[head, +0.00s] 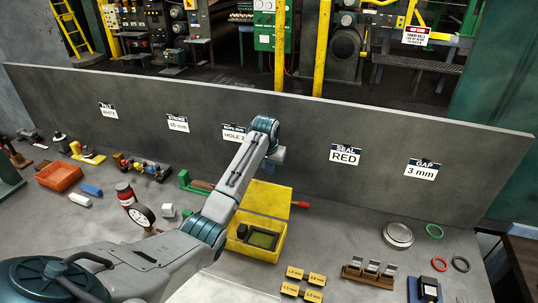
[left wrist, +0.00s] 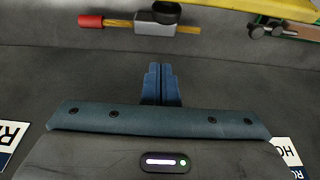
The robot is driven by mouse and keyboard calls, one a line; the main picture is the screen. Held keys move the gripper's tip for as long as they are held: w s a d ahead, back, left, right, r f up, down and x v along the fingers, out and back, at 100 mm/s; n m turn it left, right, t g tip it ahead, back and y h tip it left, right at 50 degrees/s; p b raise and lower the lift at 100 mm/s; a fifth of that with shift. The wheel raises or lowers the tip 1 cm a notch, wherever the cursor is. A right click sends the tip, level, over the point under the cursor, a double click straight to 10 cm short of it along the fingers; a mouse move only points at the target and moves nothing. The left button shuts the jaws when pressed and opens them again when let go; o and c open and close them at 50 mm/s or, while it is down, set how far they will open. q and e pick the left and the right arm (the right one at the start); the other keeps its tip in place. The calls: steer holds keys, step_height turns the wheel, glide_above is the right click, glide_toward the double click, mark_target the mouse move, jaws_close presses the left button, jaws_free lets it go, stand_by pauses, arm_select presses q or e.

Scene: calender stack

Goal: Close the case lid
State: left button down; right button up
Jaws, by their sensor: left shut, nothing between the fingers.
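The yellow case (head: 236,247) stands on the table, with a dark device (head: 263,239) with a greenish face inside. Its lid (head: 265,197) is open, raised at the far side of the case. A yellow edge, likely the lid (left wrist: 285,9), shows at the top right of the left wrist view. My left gripper (head: 278,156) is behind and above the lid, close to the grey panel, and apart from the lid. In the left wrist view its blue fingers (left wrist: 161,84) are together and empty. My left arm hides part of the case's left side. My right gripper does not show.
The grey panel (head: 300,115) with labels rises behind. Small yellow blocks (head: 291,289) and a round metal tin (head: 397,235) are to the right.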

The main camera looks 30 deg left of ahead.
mark_target(263, 195)
arm_select(q)
steer(key=s+p, duration=0.1)
steer(key=s, duration=0.1)
steer(key=s+d+p, duration=0.1)
steer(key=s+p, duration=0.1)
stand_by(0.5)
